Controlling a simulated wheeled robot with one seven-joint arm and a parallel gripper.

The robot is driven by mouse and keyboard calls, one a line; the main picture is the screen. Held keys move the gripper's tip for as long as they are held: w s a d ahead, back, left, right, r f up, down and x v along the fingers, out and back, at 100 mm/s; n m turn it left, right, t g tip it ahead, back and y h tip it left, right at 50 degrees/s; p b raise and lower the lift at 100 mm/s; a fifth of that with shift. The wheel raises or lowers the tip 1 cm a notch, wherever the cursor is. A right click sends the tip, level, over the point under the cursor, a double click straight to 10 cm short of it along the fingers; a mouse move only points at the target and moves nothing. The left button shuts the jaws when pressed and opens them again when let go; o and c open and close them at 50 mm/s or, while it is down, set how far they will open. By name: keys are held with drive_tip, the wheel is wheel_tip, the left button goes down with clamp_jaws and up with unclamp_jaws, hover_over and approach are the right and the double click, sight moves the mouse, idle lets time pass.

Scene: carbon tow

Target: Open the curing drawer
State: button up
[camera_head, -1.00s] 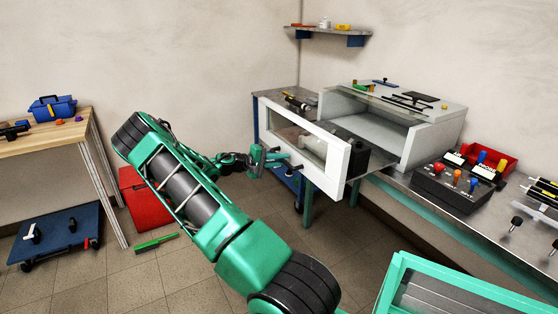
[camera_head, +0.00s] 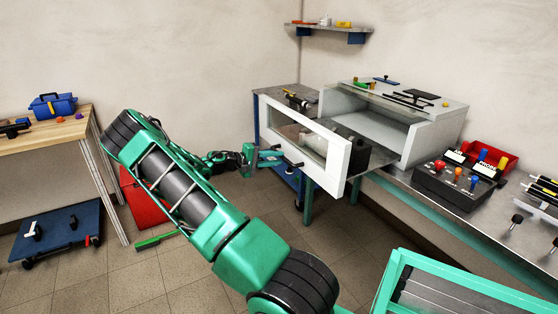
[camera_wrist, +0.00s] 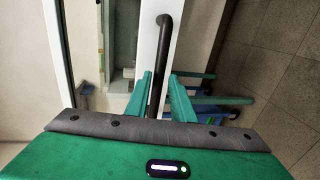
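The curing drawer (camera_head: 337,163) has a white front with a clear window and stands well out from its white oven housing (camera_head: 440,121). Its dark bar handle (camera_head: 291,162) is on the outer face and also shows in the wrist view (camera_wrist: 163,45). My gripper (camera_head: 266,160) is just outside the drawer front, at the handle. In the wrist view, my gripper's two green fingers (camera_wrist: 160,80) stand apart on either side of the handle, with narrow gaps showing. The fingers look open; contact with the bar is hard to judge.
A control box (camera_head: 458,184) with coloured knobs and a red bin (camera_head: 497,160) stand on the bench right of the oven. A green-framed cart (camera_head: 400,268) is at the lower right. A wooden table (camera_head: 60,132) is at the left. The floor between is mostly clear.

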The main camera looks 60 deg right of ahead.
drive_tip(key=v, duration=0.7)
drive_tip(key=shift+a, duration=0.2)
drive_tip(key=s+a+r+t+y, duration=0.2)
drive_tip(key=s+a+r+y, duration=0.2)
drive_tip(key=s+a, duration=0.4)
drive_tip(key=s+a+r+t+y, duration=0.3)
drive_tip(key=s+a, duration=0.6)
drive_tip(key=a, duration=0.7)
drive_tip(key=s+a+r+t+y, duration=0.2)
drive_tip(key=s+a+r+y, duration=0.2)
drive_tip(key=s+a+y, duration=0.3)
drive_tip(key=s+a, duration=0.1)
drive_tip(key=a, duration=0.4)
drive_tip(key=shift+s+a+r+m, duration=0.25)
drive_tip(key=shift+r+m, duration=0.05)
drive_tip(key=shift+m, duration=0.1)
drive_tip(key=shift+w, duration=0.1)
